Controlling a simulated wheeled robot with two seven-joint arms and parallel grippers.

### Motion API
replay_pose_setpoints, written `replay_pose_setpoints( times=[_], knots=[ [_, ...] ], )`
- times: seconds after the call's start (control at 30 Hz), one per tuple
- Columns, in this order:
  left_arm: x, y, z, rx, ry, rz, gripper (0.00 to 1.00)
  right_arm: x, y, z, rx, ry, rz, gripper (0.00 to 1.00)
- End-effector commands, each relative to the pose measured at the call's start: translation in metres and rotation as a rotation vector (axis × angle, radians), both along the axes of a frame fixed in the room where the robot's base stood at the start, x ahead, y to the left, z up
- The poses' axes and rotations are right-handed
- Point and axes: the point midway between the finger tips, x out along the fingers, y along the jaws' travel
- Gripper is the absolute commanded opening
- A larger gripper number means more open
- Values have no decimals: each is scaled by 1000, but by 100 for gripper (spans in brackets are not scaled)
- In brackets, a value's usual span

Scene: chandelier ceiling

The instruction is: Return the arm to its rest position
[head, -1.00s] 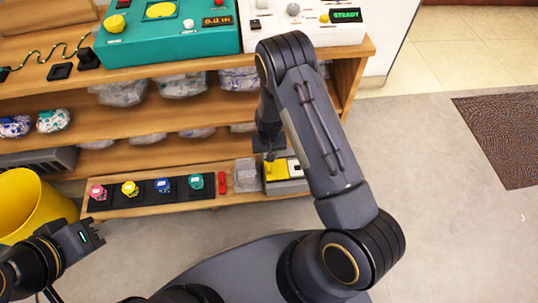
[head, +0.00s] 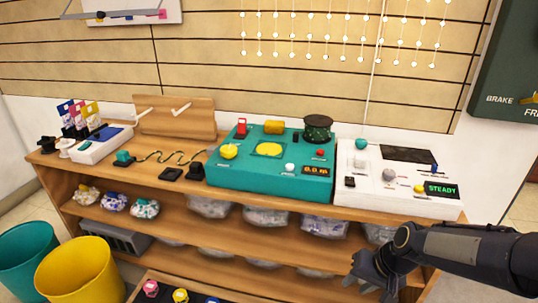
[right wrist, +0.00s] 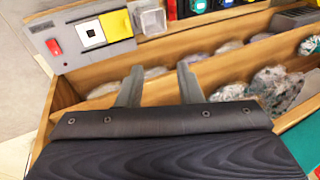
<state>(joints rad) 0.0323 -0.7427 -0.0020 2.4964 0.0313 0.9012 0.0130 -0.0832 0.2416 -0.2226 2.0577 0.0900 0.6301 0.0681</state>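My right arm (head: 465,255) comes in from the lower right in the head view. Its gripper (head: 368,277) hangs in front of the wooden shelf unit (head: 215,225), near the lower shelves. In the right wrist view the two fingers of the right gripper (right wrist: 160,85) stand apart with nothing between them, so it is open and empty. Past the fingers is a grey panel (right wrist: 75,58) with a red switch (right wrist: 54,47), a white square and a yellow block (right wrist: 117,25). The gripper is apart from the panel. My left gripper is not in view.
A teal console (head: 215,174) and a white console (head: 410,205) reading STEADY stand on the shelf top. Bagged items fill the shelves. A yellow bin (head: 80,275) and a teal bin (head: 25,255) stand at the lower left. A clear box (right wrist: 150,20) sits beside the panel.

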Motion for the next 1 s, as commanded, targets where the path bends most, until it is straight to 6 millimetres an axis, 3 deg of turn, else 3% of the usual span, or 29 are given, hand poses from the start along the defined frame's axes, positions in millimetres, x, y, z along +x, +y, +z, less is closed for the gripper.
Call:
replay_pose_setpoints(
  times=[0.03, 0.2, 0.3, 0.5, 0.77, 0.8, 1.0],
  knots=[
    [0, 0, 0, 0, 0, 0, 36, -15, -2, 22, 17, -39, 2, 33],
    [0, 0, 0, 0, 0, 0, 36, -72, -2, 72, 41, -140, 35, 33],
    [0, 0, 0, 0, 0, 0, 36, -102, 0, 87, 36, -190, 53, 33],
    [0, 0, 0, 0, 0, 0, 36, -145, 3, 98, 10, -261, 77, 33],
    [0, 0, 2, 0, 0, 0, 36, -184, 7, 99, -39, -327, 93, 33],
    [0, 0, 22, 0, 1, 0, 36, -182, 7, 119, -35, -320, 95, 33],
    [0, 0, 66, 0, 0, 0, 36, -182, 7, 163, -34, -319, 94, 33]
  ],
)
